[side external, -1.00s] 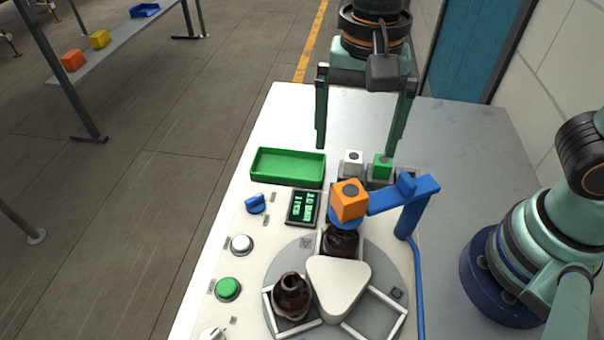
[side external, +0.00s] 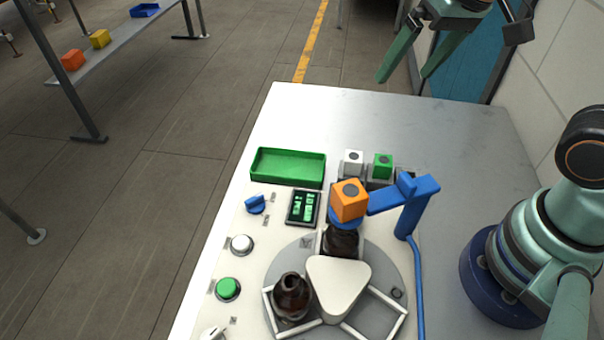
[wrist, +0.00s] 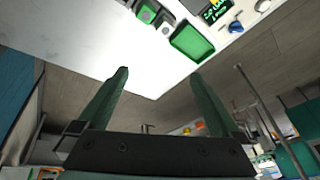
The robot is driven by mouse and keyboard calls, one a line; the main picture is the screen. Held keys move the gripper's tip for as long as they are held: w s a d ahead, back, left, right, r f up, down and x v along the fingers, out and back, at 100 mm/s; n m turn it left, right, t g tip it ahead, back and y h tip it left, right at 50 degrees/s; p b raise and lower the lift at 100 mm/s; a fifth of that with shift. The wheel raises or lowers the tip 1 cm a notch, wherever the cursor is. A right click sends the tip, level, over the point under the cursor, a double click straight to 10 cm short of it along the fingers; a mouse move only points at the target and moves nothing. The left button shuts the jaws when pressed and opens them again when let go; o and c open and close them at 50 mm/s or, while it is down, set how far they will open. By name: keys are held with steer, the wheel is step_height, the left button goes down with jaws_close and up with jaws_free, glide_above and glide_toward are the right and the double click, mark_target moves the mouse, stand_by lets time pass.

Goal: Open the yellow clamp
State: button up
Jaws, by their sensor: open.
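I see no clear yellow clamp in either view. A blue arm (side external: 413,205) stands on the station and reaches over the turntable (side external: 386,275). An orange cube (side external: 349,200) sits at its end, above a dark amber bottle (side external: 341,241). A second amber bottle (side external: 292,297) stands in a white-framed bay at the front left of the turntable. My gripper (side external: 403,78) is open and empty, high beyond the table's back edge at the upper right. In the wrist view my gripper (wrist: 160,73) has its fingers spread with nothing between them.
A green tray (side external: 288,168), a white cube (side external: 352,163) and a green cube (side external: 382,166) are at the station's back. A display (side external: 303,208), blue knob (side external: 255,204), white button (side external: 241,244) and green button (side external: 228,289) line the left. The table's back right is clear.

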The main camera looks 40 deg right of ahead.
steer(key=d, duration=0.1)
steer(key=d+n, duration=0.1)
steer(key=d+t, duration=0.1)
steer(key=shift+d+f+n, duration=0.2)
steer(key=shift+f+n, duration=0.05)
steer(key=shift+n, duration=0.05)
steer(key=shift+d+n+h, duration=0.3)
steer(key=shift+d, duration=0.05)
steer(key=shift+c, duration=1.2)
steer(key=shift+f, duration=0.15)
steer(key=shift+c, duration=1)
steer(key=s+a+f+m+g, duration=0.2)
steer(key=a+f+m+g, duration=0.15)
steer(key=a, duration=0.55)
steer(key=s+a+f+m+g, duration=0.1)
steer(key=a+f+m+g, duration=0.15)
steer(key=a+m, duration=0.4)
steer(key=shift+n+t, duration=0.4)
steer(key=shift+n, duration=0.2)
steer(key=f, duration=0.4)
steer(key=a+f, duration=0.1)
steer(key=f, duration=0.6)
steer(key=shift+a+f, duration=0.4)
jaws_close()
